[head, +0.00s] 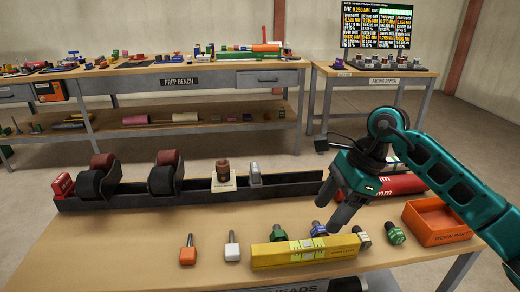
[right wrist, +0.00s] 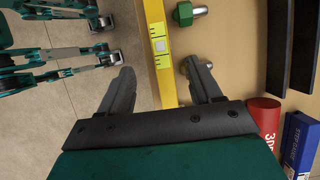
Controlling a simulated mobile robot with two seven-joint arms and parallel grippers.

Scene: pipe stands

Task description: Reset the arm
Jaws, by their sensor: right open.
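My right arm (head: 440,170), teal with dark joints, reaches in from the right in the head view. Its gripper (head: 338,215) points down over the front table, just behind the yellow level. In the right wrist view the gripper (right wrist: 160,85) has its two dark fingers spread apart with nothing held between them. The yellow level (head: 305,252) lies along the table's front; it also shows beyond the finger gap in the right wrist view (right wrist: 160,45). Whether the fingers touch anything below cannot be told. My left gripper does not show in the head view.
A black rail (head: 215,192) with rollers crosses the table behind. An orange tray (head: 437,221) stands at right, beside a green-headed piece (head: 395,233). Orange (head: 188,250) and white (head: 232,247) pieces stand front left. Red cylinders (head: 400,184) lie behind the arm.

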